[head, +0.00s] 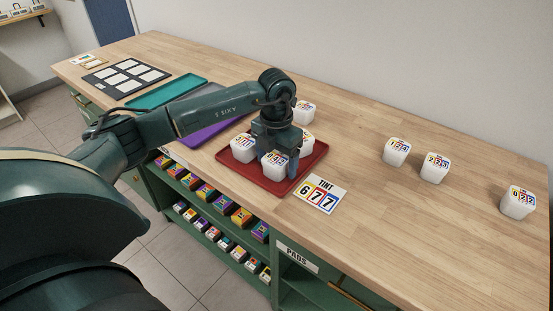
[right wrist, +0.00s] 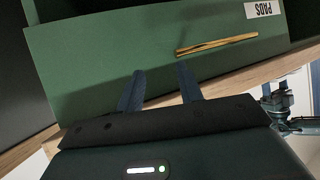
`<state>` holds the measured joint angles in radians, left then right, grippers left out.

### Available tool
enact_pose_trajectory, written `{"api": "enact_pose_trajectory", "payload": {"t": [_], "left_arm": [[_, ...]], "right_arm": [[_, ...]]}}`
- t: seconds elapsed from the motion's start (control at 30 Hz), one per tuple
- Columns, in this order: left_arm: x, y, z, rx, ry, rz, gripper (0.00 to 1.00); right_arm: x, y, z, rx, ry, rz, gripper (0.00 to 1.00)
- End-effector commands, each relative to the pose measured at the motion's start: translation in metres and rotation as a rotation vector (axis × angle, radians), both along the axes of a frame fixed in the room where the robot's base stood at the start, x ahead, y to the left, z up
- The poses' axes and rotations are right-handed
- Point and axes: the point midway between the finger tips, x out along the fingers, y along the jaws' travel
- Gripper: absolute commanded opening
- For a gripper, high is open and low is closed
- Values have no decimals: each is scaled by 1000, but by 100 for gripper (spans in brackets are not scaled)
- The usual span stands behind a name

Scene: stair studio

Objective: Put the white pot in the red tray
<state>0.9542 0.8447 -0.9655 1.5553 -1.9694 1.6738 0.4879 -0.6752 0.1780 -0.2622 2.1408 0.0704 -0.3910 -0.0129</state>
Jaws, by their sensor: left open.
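The red tray (head: 309,168) lies on the wooden counter. Three white pots with printed lids show in it: one at left (head: 243,149), one at front (head: 274,166), one at back right (head: 307,138), partly hidden by my gripper. My left gripper (head: 279,160) is open and low over the tray, right among these pots. Whether a pot stands between its fingers is hard to tell. More white pots stand on the counter: one behind the tray (head: 304,112), and three at right (head: 397,151), (head: 434,168), (head: 518,203). My right gripper (right wrist: 160,90) is open and empty before a green drawer front.
A card reading TINT 677 (head: 320,194) lies by the tray's front right. Purple (head: 213,133) and teal (head: 165,92) trays and a dark board (head: 126,77) lie at left. Shelves with several coloured boxes (head: 241,216) are below.

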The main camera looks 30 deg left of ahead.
Motion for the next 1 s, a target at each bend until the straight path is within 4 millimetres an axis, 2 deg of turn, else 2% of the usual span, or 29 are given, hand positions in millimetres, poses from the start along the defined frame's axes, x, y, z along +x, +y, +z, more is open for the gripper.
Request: {"api": "enact_pose_trajectory", "payload": {"t": [0.17, 0.5, 0.63, 0.8, 1.0], "left_arm": [[1, 0, 13, -1, -3, 0, 75], [1, 0, 84, 0, -5, 0, 75], [1, 0, 106, 0, -4, 0, 75], [0, 0, 120, 0, -1, 0, 75], [0, 0, 123, 0, 0, 0, 75]], "right_arm": [[0, 0, 1, -4, -2, 0, 36], [0, 1, -2, 7, -1, -1, 36], [1, 1, -2, 9, -3, -1, 36], [1, 1, -1, 11, -6, -2, 36], [1, 1, 0, 11, -7, -2, 36]]}}
